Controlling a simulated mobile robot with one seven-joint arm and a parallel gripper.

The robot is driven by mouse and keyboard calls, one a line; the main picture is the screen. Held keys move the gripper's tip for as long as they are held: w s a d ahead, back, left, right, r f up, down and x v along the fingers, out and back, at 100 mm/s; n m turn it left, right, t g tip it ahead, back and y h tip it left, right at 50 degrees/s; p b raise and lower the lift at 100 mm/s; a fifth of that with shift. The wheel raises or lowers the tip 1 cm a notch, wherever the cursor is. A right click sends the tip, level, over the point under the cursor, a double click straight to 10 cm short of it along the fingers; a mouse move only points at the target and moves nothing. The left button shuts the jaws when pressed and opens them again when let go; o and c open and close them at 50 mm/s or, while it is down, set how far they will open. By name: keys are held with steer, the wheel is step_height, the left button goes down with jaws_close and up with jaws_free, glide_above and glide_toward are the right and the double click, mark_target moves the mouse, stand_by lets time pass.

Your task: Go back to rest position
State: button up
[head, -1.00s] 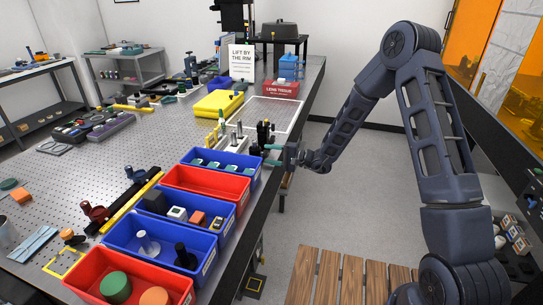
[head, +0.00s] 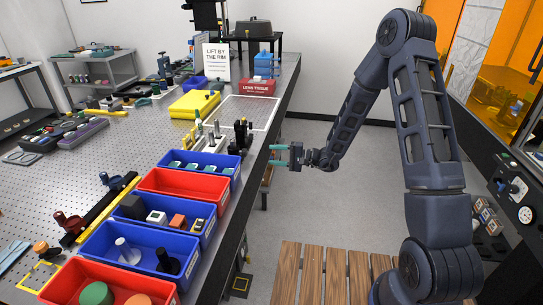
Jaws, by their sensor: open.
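My gripper (head: 276,154) is at the end of my arm, just off the right edge of the perforated optical table (head: 60,187). Its two teal-tipped fingers point left toward the table and are apart, with nothing between them. It hangs over the gap beside the table, to the right of the far blue bin (head: 205,185) and a small dark upright fixture (head: 241,134). It does not appear to touch either of them.
A row of blue and red bins (head: 150,183) lines the table's right edge. A red lens tissue box (head: 257,87), a yellow case (head: 194,104) and a sign (head: 216,62) stand farther back. The floor (head: 330,200) right of the table is open, with wooden slats (head: 312,270) in front.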

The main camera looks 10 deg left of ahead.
steer(key=s+d+r+n+g+h, duration=0.2)
steer(key=s+d+r+n+h, duration=0.1)
steer(key=s+d+r, duration=0.3)
steer(key=s+d+r+n+g+h, duration=0.2)
steer(key=s+d+r+h, duration=0.15)
steer(key=d+r, duration=0.5)
steer(key=s+d+r+m+t+h, duration=0.1)
steer(key=s+d+r+t+h, duration=0.2)
steer(key=d, duration=0.6)
steer(key=s+d+r+m+t+h, duration=0.1)
steer(key=s+d+r+h, duration=0.3)
steer(key=d, duration=0.6)
steer(key=s+d+r+t+h, duration=0.4)
steer(key=s+d, duration=0.2)
steer(key=d, duration=0.4)
steer(key=shift+s+r+m+t, duration=0.15)
steer(key=shift+s+m+t, duration=0.15)
steer(key=shift+m, duration=0.1)
